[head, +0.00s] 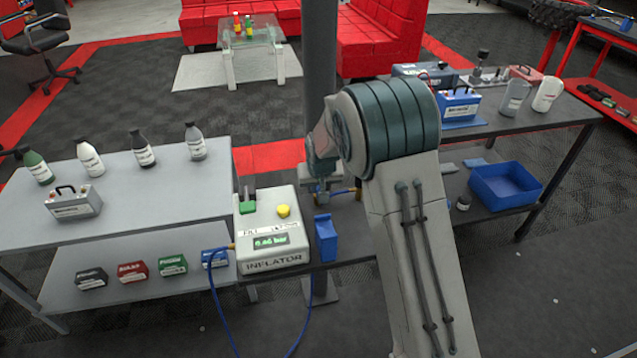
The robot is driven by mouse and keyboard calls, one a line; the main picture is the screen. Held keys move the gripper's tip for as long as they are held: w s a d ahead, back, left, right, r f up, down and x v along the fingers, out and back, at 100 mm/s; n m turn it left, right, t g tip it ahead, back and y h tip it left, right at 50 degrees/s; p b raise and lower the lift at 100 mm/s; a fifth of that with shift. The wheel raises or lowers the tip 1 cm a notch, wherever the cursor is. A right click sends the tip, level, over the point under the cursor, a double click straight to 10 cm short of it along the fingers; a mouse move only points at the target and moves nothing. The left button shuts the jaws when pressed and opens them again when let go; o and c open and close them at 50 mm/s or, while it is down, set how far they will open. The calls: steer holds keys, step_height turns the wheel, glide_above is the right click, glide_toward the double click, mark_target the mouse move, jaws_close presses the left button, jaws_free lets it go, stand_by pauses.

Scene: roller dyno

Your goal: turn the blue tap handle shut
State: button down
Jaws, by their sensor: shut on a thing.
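My gripper (322,187) is small in the head view, at the end of my arm, low beside the grey post and above the dark bench. Its jaws are shut on the blue tap handle, which is mostly hidden by the fingers and wrist. A brass-coloured fitting (350,191) shows just right of my gripper. I cannot make out the handle's angle.
A blue tray (505,186) lies right. A blue hose (222,313) hangs down. The grey post (319,60) rises behind.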

steer(key=m+h, duration=0.1)
steer(key=m, duration=0.2)
steer(key=shift+a, duration=0.2)
steer(key=m+h+p, duration=0.1)
steer(key=m, duration=0.2)
steer(key=shift+r+m+h, duration=0.1)
steer(key=shift+m+h, duration=0.2)
steer(key=shift+h, duration=0.1)
steer(key=m+g+h+p, duration=0.1)
steer(key=m, duration=0.2)
steer(key=shift+a+m, duration=0.1)
steer(key=shift+m, duration=0.2)
steer(key=shift+w+m+g+h+p, duration=0.1)
steer(key=shift+m+g+h+p, duration=0.45)
steer(key=shift+m, duration=1.25)
steer(key=c, duration=1.4)
jaws_free()
steer(key=shift+c, duration=0.2)
